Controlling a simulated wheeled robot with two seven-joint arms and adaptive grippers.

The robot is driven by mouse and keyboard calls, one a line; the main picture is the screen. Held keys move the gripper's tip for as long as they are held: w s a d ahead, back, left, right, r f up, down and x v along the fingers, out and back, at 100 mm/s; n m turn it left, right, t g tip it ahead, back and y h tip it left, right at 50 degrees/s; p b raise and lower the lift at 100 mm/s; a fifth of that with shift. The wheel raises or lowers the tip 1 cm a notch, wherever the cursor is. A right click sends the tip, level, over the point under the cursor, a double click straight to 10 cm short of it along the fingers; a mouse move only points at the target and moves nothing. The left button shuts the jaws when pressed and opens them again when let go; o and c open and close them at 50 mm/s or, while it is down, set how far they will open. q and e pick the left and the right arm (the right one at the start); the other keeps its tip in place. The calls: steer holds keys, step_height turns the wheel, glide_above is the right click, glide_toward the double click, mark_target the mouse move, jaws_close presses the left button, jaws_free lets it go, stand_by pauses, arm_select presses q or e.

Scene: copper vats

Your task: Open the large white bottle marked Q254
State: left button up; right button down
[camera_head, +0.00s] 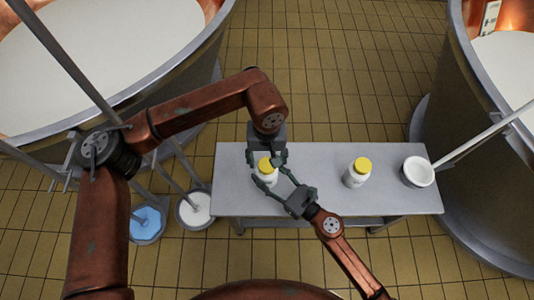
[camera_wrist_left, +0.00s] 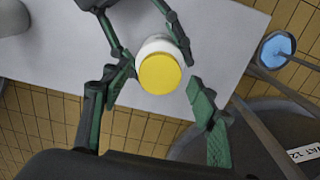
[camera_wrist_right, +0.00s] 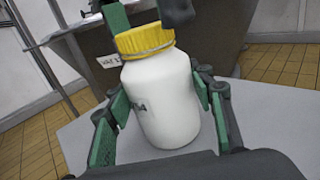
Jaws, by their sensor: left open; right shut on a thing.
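A white bottle (camera_head: 262,180) with a yellow lid (camera_head: 266,163) stands at the left part of the grey table. My right gripper (camera_wrist_right: 160,108) is shut around the bottle's body (camera_wrist_right: 168,110), one finger on each side. A dark mark on its side is too small to read. The lid (camera_wrist_right: 145,40) is on the bottle. My left gripper (camera_wrist_left: 160,90) is open above the lid (camera_wrist_left: 160,73), a finger on either side, with a gap to the right finger. A second white bottle (camera_head: 355,178) with a yellow lid stands further right on the table; its mark is unreadable.
A white round tub (camera_head: 418,172) stands at the right end of the table (camera_head: 320,200). Large vats flank the table left (camera_head: 190,80) and right (camera_head: 450,150).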

arm_select(q)
steer(key=shift+f, duration=0.45)
arm_select(e)
steer(key=shift+f, duration=0.3)
arm_select(q)
steer(key=shift+c, duration=0.2)
